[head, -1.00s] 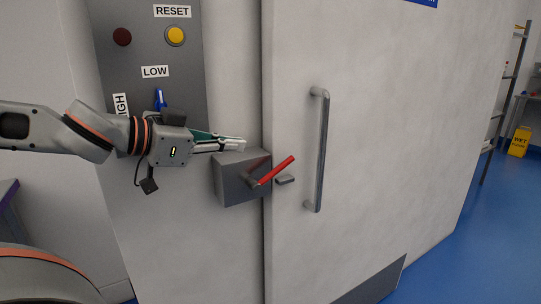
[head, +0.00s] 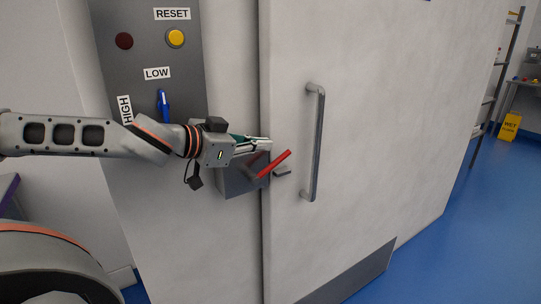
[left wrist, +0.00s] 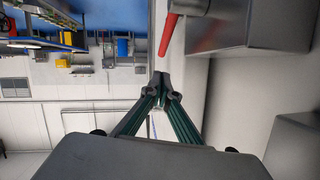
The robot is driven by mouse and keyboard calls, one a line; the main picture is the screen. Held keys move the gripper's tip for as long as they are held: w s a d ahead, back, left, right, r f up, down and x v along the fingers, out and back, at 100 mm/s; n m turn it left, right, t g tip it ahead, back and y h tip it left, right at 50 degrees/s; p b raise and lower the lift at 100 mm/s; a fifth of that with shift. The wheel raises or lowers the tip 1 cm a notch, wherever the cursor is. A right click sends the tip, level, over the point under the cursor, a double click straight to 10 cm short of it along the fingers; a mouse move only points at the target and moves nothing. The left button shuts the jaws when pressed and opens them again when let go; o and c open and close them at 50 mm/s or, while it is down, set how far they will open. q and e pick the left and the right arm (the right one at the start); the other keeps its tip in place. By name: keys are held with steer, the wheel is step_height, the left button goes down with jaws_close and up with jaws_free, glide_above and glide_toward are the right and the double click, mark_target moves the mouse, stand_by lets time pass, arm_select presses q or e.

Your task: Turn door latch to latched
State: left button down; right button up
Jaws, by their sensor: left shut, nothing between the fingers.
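The door latch has a red handle (head: 274,163) that slants up to the right from a grey latch box (head: 238,180) beside the door's left edge. A small grey catch (head: 282,172) sits on the door (head: 390,110) just right of the handle. My left gripper (head: 268,144) is shut and empty, in front of the box's upper part and just above the handle. In the left wrist view the shut fingertips (left wrist: 167,87) lie below the red handle (left wrist: 169,35), with the grey box (left wrist: 245,28) to the right. I cannot tell if they touch. My right gripper is not in view.
A vertical grey door pull (head: 317,142) stands right of the latch. The control panel at left carries a blue lever (head: 163,104), a yellow button (head: 175,38) and a dark red button (head: 124,41). A yellow wet-floor sign (head: 509,127) stands far right on open blue floor.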

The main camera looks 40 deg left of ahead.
mark_target(283, 154)
arm_select(q)
steer(key=w+f+b, duration=0.2)
steer(key=w+f, duration=0.1)
steer(key=shift+d+f, duration=0.2)
steer(key=shift+f, duration=0.05)
steer(key=shift+w+f+b, duration=0.15)
steer(key=shift+f+b, duration=0.1)
steer(key=shift+b, duration=0.1)
steer(key=shift+w, duration=0.1)
